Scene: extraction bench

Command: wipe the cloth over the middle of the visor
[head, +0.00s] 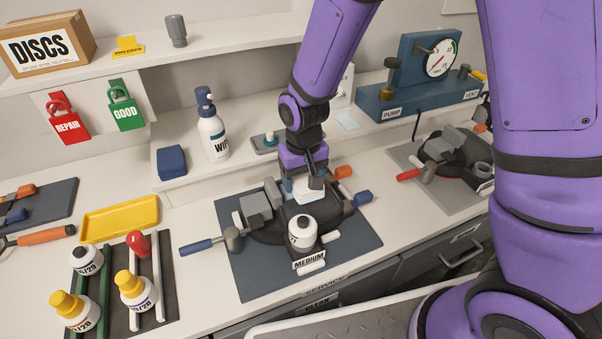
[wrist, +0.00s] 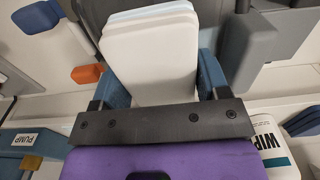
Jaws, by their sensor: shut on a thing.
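A black mask (head: 268,236) with grey blocks, a white canister and a MEDIUM label lies on a dark mat. Its visor is mostly hidden under my gripper and I cannot make out its outline. My gripper (head: 305,185) points down over the mask, shut on a folded white cloth (head: 311,193). In the wrist view the cloth (wrist: 150,55) shows as a flat white pad with a pale blue edge, between blue fingers. I cannot tell whether the cloth touches the visor.
A wipe bottle (head: 211,128) and a blue block (head: 172,162) stand behind on the left. A blue pump unit (head: 405,98) and a second mask (head: 448,152) are to the right. A yellow tray (head: 120,217) and several small bottles are at left. A blue-handled clamp (head: 205,246) sticks out leftward.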

